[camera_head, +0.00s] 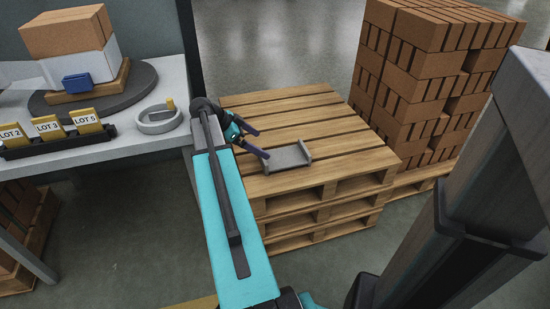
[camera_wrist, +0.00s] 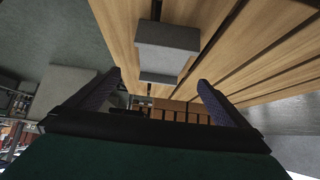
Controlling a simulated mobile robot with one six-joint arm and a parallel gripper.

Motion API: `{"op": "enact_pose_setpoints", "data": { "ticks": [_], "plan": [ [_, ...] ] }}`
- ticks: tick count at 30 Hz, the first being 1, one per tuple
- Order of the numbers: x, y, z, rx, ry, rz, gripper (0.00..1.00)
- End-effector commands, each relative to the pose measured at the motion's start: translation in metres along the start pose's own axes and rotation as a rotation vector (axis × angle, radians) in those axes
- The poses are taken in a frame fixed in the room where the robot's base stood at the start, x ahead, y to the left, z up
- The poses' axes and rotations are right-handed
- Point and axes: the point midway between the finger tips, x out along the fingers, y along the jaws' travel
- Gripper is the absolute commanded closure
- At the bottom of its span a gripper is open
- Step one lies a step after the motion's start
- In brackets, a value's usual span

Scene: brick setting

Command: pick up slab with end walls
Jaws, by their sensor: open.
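The slab with end walls (camera_head: 287,158) is a flat grey piece with a raised wall at each end. It lies on the top of a stack of wooden pallets (camera_head: 315,105), near the front left edge. My gripper (camera_head: 259,143) is open, just left of and above the slab, with its two dark fingers pointing right. In the wrist view the slab (camera_wrist: 167,50) shows beyond the fingers, between and above their tips. My gripper (camera_wrist: 157,82) holds nothing there, and the slab appears apart from the fingers.
A tall brick stack (camera_head: 425,80) stands on a pallet behind right. At left, a grey table (camera_head: 120,142) holds a round turntable (camera_head: 95,95) with boxes, a grey ring (camera_head: 159,119) and yellow lot cards (camera_head: 47,127). The pallet top behind the slab is clear.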

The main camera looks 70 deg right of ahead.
Motion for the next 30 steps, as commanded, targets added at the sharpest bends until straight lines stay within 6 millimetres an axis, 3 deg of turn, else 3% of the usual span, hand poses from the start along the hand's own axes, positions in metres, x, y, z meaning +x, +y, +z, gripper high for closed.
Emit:
{"op": "enact_pose_setpoints", "data": {
  "ticks": [17, 30],
  "plan": [
    [0.006, 0.0, -0.003, 0.009, 0.001, 0.002, 0.0],
    [0.063, 0.001, -0.003, 0.009, 0.001, 0.005, 0.0]
  ]
}}
